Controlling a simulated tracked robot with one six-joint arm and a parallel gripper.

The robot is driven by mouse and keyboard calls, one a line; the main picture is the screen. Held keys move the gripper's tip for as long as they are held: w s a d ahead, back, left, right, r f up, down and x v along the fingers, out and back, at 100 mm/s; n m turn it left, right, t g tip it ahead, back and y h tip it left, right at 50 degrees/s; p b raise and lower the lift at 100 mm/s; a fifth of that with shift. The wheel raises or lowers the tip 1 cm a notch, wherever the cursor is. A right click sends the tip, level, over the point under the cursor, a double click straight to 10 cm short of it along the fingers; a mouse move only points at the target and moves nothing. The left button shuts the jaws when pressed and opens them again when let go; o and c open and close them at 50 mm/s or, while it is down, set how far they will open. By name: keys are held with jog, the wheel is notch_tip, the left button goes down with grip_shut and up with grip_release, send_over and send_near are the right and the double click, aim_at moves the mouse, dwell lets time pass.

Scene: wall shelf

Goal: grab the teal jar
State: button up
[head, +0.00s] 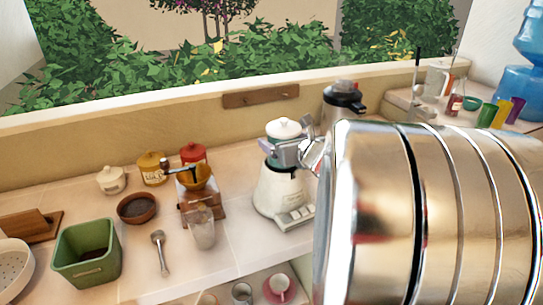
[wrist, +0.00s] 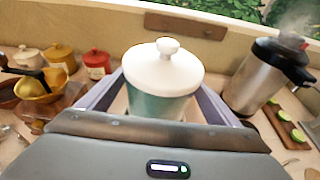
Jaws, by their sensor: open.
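The teal jar (wrist: 160,104) has a white lid with a round knob and stands upright in the middle of the wrist view. My gripper (wrist: 163,88) is open, with one lilac-grey finger on each side of the jar. Whether the fingers touch it I cannot tell. The jar's lower part is hidden behind my gripper's body. In the head view the jar (head: 283,128) shows its white lid and a little teal, above a white appliance with buttons (head: 283,195). My gripper (head: 287,152) is in front of it there, partly covering it.
A steel flask with a black top (head: 343,98) is close on the right. On the left are a wooden grinder (head: 198,200), a red jar (head: 193,152), a yellow jar (head: 151,168) and a cream jar (head: 111,180). A green tub (head: 87,253) is at front left.

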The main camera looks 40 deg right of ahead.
aim_at(284, 119)
jog(key=shift+c, duration=0.4)
jog(key=c, duration=1.9)
jog(key=shift+o, duration=0.2)
jog(key=shift+r, duration=0.1)
jog(key=shift+r, duration=5)
